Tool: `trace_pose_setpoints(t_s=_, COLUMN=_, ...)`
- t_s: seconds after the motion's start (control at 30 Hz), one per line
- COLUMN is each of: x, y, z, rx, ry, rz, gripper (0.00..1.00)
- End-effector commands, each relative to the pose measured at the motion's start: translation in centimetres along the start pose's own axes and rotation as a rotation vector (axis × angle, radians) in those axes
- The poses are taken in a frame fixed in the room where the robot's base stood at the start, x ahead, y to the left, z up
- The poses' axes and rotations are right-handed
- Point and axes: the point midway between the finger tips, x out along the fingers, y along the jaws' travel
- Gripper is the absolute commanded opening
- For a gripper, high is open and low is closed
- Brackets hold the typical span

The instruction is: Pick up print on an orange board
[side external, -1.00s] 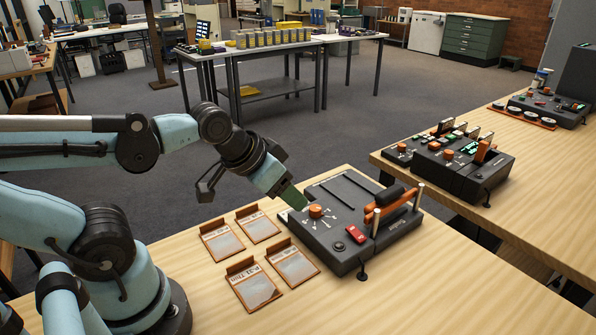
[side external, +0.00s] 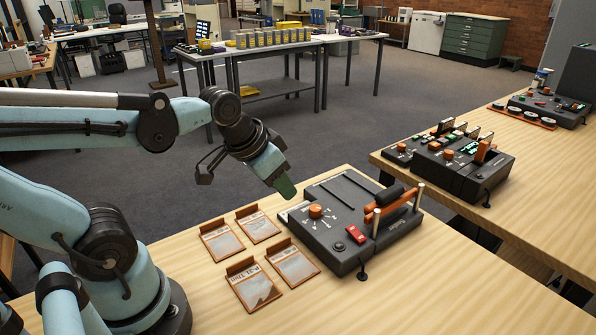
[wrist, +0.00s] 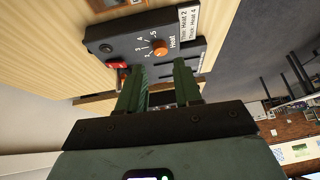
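Several prints on orange-brown boards lie flat on the wooden table in the side external view: back left (side external: 221,241), back right (side external: 258,225), front left (side external: 254,288) and front right (side external: 293,264). Each has a raised strip along its far edge and a grey, hazy face. Part of one board (wrist: 104,4) shows at the top edge of the wrist view. My gripper (side external: 285,188) hangs above the table beyond the boards, near the black machine's far left corner. In the wrist view its green fingers (wrist: 159,80) stand apart with nothing between them.
The black machine (side external: 345,220) with an orange heat dial, red switch and orange-handled lever stands right of the boards. A second wooden table (side external: 530,220) with more devices is at the right. Bare tabletop lies in front of the boards.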

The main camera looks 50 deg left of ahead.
Motion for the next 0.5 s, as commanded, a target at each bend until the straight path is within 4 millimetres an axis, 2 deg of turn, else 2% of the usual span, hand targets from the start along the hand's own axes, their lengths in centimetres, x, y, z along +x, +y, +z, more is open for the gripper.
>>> trace_pose_setpoints(t_s=0.03, x=0.1, y=-1.5, z=-0.4, rx=-0.005, ry=-0.049, rz=-0.017, gripper=0.34)
trace_pose_setpoints(t_s=0.3, x=0.9, y=-8.8, z=-0.2, rx=0.003, ry=-0.337, rz=-0.022, gripper=0.34)
trace_pose_setpoints(t_s=0.5, x=1.3, y=-12.4, z=0.7, rx=0.000, ry=-0.473, rz=0.024, gripper=0.34)
